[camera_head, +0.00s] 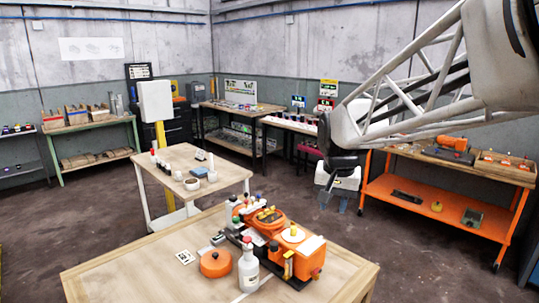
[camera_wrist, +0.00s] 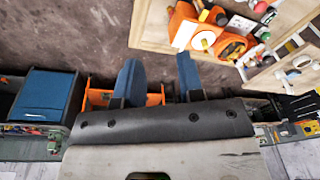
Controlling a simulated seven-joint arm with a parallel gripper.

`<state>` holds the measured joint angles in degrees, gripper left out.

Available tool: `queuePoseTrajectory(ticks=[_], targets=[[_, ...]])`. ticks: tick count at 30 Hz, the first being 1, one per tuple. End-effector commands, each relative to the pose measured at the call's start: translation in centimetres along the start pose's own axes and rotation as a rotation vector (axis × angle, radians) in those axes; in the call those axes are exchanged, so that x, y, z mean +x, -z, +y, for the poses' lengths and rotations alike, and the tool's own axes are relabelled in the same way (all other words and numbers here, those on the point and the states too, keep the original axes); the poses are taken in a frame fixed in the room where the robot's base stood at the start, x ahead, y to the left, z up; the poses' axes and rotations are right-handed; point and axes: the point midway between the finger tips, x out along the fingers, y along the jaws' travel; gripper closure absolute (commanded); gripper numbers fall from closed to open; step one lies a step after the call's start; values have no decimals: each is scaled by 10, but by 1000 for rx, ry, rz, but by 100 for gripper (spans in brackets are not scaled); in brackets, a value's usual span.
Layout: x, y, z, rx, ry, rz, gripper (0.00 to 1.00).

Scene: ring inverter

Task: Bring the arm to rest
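My gripper (camera_head: 342,196) hangs in the air to the right of the front wooden table (camera_head: 120,266), with nothing below it but dark floor in the head view. My pale lattice arm reaches down to it from the upper right. In the wrist view my gripper (camera_wrist: 160,72) shows two blue fingers standing well apart, with no object between them. The orange machine (camera_head: 309,262) sits on the front table, apart from my gripper; it also shows at the top of the wrist view (camera_wrist: 181,31).
A white bottle (camera_head: 249,268) and an orange round pot (camera_head: 214,263) stand beside the machine. A second wooden table (camera_head: 215,166) is behind. An orange-framed bench (camera_head: 430,208) stands at the right, behind my arm. Floor is open between this bench and the front table.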

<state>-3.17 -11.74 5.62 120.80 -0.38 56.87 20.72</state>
Motion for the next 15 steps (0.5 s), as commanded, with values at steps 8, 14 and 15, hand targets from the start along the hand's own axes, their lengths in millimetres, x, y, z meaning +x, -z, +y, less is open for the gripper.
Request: queuePoseTrajectory(ticks=[8, 14, 15], targets=[[-7, -64, 32, -70, 4, 23, 65], [-5, -108, 54, -120, 5, 38, 65], [-5, -117, 58, -131, 5, 42, 65]])
